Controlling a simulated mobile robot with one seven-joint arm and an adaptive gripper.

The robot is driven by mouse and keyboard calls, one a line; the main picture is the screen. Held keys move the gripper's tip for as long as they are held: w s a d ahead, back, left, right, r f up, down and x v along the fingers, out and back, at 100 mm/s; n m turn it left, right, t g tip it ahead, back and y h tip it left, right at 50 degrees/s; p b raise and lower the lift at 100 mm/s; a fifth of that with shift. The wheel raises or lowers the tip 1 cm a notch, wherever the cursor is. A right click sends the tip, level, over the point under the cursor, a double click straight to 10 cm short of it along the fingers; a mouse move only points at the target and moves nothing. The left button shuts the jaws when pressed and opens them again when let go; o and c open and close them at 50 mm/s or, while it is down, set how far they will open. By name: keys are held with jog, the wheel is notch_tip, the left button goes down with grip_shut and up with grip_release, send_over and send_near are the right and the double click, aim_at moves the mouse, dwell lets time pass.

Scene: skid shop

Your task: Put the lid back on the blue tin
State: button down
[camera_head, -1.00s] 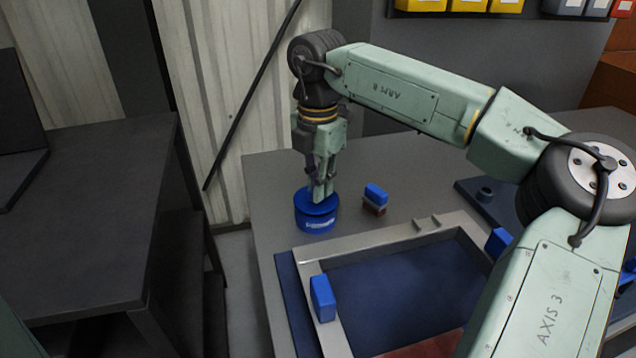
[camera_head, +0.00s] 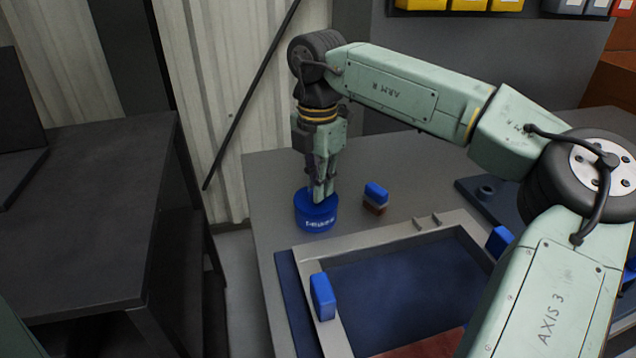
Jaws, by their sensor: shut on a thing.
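The blue tin (camera_head: 318,222) stands upright on the grey bench, near its left back part, with pale lettering on its side. The blue lid (camera_head: 304,199) sits at the top of the tin and looks level, with no gap that I can see between them. My gripper (camera_head: 320,196) points straight down over the tin, its fingers shut on the lid's top. The fingers hide the middle of the lid, so what part they grip is hard to see.
A small blue-topped brush or block (camera_head: 375,196) stands just right of the tin. A grey frame (camera_head: 385,242) with blue clamps lies in front. A dark bench (camera_head: 90,220) stands at the left across a gap. Bins (camera_head: 470,5) hang at the back.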

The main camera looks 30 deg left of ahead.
jog(key=c, duration=1.6)
grip_release()
jog(key=shift+o, duration=0.3)
jog(key=o, duration=0.4)
jog(key=shift+o, duration=0.2)
jog(key=shift+r+p, duration=2.4)
jog(key=shift+r, duration=1.15)
